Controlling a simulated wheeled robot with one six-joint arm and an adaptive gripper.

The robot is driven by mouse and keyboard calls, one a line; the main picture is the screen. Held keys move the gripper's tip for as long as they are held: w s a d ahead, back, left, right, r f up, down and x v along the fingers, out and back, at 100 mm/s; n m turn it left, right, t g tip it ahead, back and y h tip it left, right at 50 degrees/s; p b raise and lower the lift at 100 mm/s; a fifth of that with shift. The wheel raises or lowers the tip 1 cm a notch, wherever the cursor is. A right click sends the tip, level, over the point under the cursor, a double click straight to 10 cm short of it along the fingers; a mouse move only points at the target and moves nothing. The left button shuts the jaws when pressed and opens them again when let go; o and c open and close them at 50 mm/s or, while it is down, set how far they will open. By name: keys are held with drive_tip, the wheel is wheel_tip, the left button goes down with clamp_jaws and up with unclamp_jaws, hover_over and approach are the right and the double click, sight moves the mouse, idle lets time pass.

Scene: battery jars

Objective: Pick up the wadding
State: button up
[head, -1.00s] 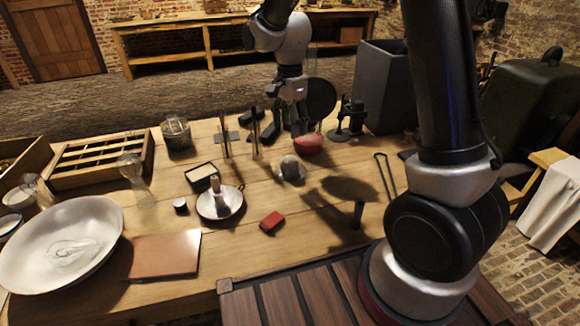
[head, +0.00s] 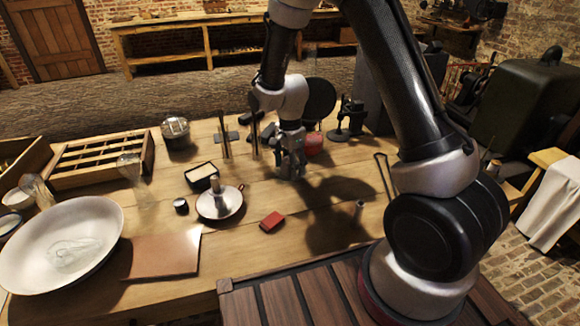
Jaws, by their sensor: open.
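My gripper (head: 290,172) points down at the middle of the workbench and is open. It is low, over the spot where a pale, rounded lump sits on a small dish in the earlier view; this lump looks like the wadding. The gripper now hides most or all of that lump and dish, so I cannot tell whether the fingers touch it or stand around it.
Left of my gripper are a chamberstick-like pan (head: 220,203), a pale-filled box (head: 202,172) and upright rods (head: 224,138). A red block (head: 272,221) lies in front. A red round object (head: 313,145) is close behind. A large white bowl (head: 62,245) stands far left.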

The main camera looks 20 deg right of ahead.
drive_tip(key=c, duration=0.8)
wheel_tip(320, 180, up, 10)
drive_tip(key=shift+c, duration=0.2)
idle(0.4)
